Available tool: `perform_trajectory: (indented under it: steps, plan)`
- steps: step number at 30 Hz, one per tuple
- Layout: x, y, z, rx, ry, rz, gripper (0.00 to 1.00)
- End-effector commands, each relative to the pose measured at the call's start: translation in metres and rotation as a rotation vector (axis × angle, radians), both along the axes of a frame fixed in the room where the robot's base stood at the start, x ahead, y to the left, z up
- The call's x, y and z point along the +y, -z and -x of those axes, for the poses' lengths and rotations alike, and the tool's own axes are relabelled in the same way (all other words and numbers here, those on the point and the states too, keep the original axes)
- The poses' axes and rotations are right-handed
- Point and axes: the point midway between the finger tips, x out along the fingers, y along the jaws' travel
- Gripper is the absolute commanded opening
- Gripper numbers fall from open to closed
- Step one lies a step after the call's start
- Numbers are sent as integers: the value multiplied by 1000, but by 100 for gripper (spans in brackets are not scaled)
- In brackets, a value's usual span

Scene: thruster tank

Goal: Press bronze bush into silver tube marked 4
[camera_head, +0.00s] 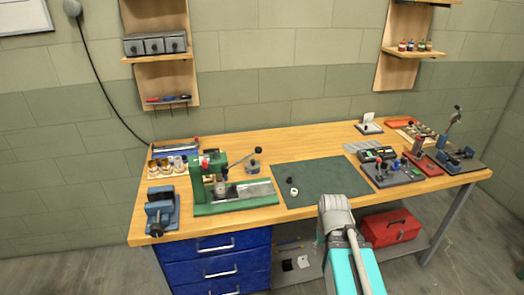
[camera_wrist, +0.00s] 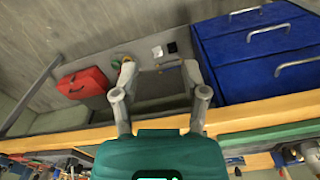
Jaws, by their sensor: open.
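My gripper (camera_wrist: 160,68) is open and empty in the wrist view, its two fingers spread in front of the bench's front edge. In the head view my arm reaches up to the bench's front edge, and the fingers cannot be made out. A green lever press (camera_head: 206,182) stands on the left half of the bench, with a small greyish piece at its ram. A tray (camera_head: 153,172) behind it, to the left, holds several small metallic and brownish pieces. I cannot tell which piece is the bronze bush or the silver tube marked 4, and no number is readable.
A dark green mat (camera_head: 325,178) at mid-bench carries a small black piece (camera_head: 289,180) and a white one (camera_head: 294,191). A blue vise (camera_head: 160,212) stands at the left front. Devices crowd the right end. Blue drawers (camera_head: 220,264) and a red toolbox (camera_head: 391,228) are below.

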Motion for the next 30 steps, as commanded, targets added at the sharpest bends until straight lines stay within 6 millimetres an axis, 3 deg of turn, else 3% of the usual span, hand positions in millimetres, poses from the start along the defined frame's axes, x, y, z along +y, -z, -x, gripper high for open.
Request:
perform_trajectory:
  steps: [8, 11, 17, 23, 30]
  plan:
    - [0, 0, 0, 0, 0, 0, 57]
    - [0, 0, -1, 0, 3, -3, 73]
    - [6, -1, -11, 6, 64, -57, 73]
    - [25, -5, -41, 40, 244, -218, 73]
    - [63, -28, -94, 174, 562, -509, 73]
